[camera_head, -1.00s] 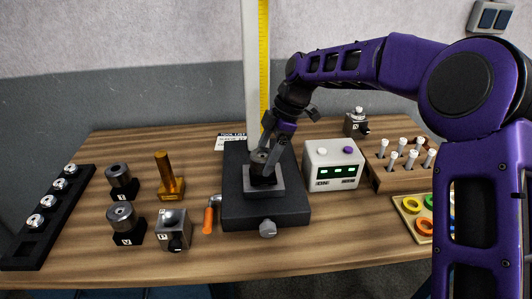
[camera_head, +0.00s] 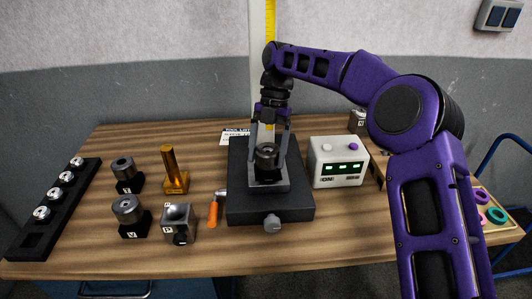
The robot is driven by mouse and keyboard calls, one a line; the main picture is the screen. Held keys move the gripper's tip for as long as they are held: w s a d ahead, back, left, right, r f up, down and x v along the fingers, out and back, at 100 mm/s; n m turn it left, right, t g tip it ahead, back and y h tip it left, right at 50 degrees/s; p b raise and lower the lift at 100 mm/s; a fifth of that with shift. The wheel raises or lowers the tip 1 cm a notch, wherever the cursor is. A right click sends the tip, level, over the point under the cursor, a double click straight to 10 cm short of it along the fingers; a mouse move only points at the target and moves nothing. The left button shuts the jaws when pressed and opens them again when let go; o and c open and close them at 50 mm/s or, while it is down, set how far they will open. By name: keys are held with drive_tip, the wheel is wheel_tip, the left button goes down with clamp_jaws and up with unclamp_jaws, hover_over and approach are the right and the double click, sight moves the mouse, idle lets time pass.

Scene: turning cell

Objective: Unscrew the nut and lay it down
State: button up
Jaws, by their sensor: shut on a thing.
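A dark round metal piece with a hole in its top, which looks like the nut (camera_head: 266,153), is at the middle of the black stand (camera_head: 240,205). Below it is a small grey block (camera_head: 268,186). My gripper (camera_head: 269,150) points down from above, with one finger on the left and one on the right of the round piece, shut on it. The piece looks upright. Any thread under it is hidden, and I cannot tell whether it sits on the block or just above it.
A white box with green lights (camera_head: 338,165) stands close on the right. An orange-handled tool (camera_head: 213,212), a brass post (camera_head: 174,172), several dark fixtures (camera_head: 128,215) and a black rack (camera_head: 43,225) are on the left. Bare wood (camera_head: 330,225) lies at the front right.

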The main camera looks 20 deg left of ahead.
sight(269, 153)
drive_tip(key=shift+d+f+n, duration=0.25)
drive_tip(key=shift+f+n, duration=0.05)
drive_tip(key=shift+n, duration=0.2)
drive_tip(key=shift+h, duration=0.3)
drive_tip(key=shift+n+h, duration=0.4)
drive_tip(key=shift+n, duration=0.7)
drive_tip(key=o, duration=1.3)
drive_tip(key=shift+w, duration=0.1)
drive_tip(key=shift+o, duration=0.2)
drive_tip(key=shift+a+r, duration=0.1)
drive_tip(key=shift+r, duration=0.6)
wheel_tip(269, 153, up, 9)
drive_tip(key=shift+f, duration=0.1)
